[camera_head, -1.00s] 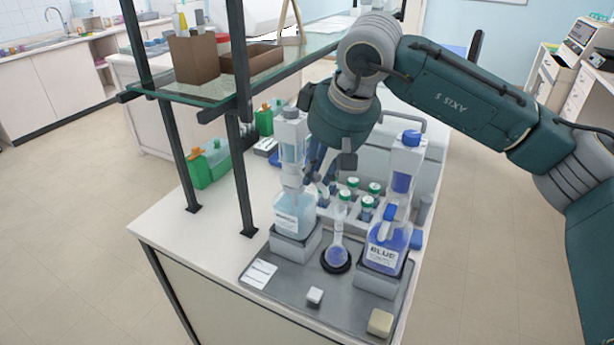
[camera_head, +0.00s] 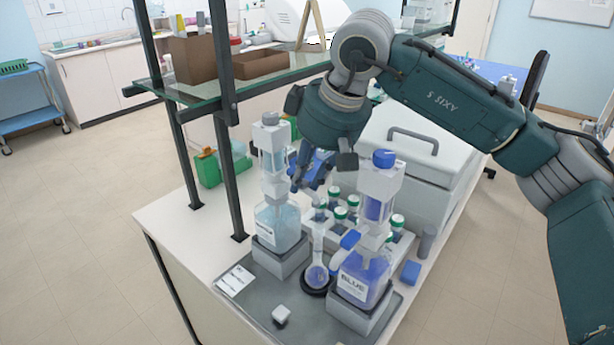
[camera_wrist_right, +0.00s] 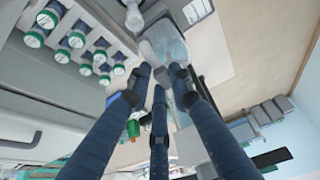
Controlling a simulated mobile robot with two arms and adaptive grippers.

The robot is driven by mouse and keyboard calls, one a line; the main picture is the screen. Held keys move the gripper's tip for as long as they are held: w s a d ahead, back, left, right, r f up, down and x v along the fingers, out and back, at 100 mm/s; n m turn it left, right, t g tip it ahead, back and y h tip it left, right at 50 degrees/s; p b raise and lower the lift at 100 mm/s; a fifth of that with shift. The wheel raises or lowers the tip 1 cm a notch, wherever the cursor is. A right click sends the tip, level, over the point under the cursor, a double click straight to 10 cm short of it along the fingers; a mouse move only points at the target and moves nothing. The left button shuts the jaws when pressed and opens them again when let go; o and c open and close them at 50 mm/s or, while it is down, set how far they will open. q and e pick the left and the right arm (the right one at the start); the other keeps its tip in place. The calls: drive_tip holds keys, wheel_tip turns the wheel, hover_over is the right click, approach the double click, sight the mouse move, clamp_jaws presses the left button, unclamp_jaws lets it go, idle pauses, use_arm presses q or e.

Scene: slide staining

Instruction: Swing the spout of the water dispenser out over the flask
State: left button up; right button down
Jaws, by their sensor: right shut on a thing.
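The water dispenser (camera_head: 278,222) is a clear bottle of pale liquid with a tall pump head, on a grey block at the left of the tray. The flask (camera_head: 317,276), long-necked and round, stands upright in a dark ring between it and the blue dispenser (camera_head: 362,275). My right gripper (camera_head: 300,182) is at the right side of the water dispenser's pump head, above and behind the flask. Its fingers are closed together on the spout, which they mostly hide. In the right wrist view the fingertips (camera_wrist_right: 160,78) meet beside the clear bottle (camera_wrist_right: 168,45). My left gripper is out of view.
Green-capped bottles (camera_head: 340,214) stand in a rack behind the flask. A grey lidded box (camera_head: 410,150) stands at the back right. A glass shelf (camera_head: 200,92) on dark posts stands at the left.

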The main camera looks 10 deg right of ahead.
drive_tip(key=shift+a, duration=0.1)
drive_tip(key=c, duration=1.5)
unclamp_jaws()
drive_tip(key=v, duration=1.2)
drive_tip(key=shift+f, duration=0.1)
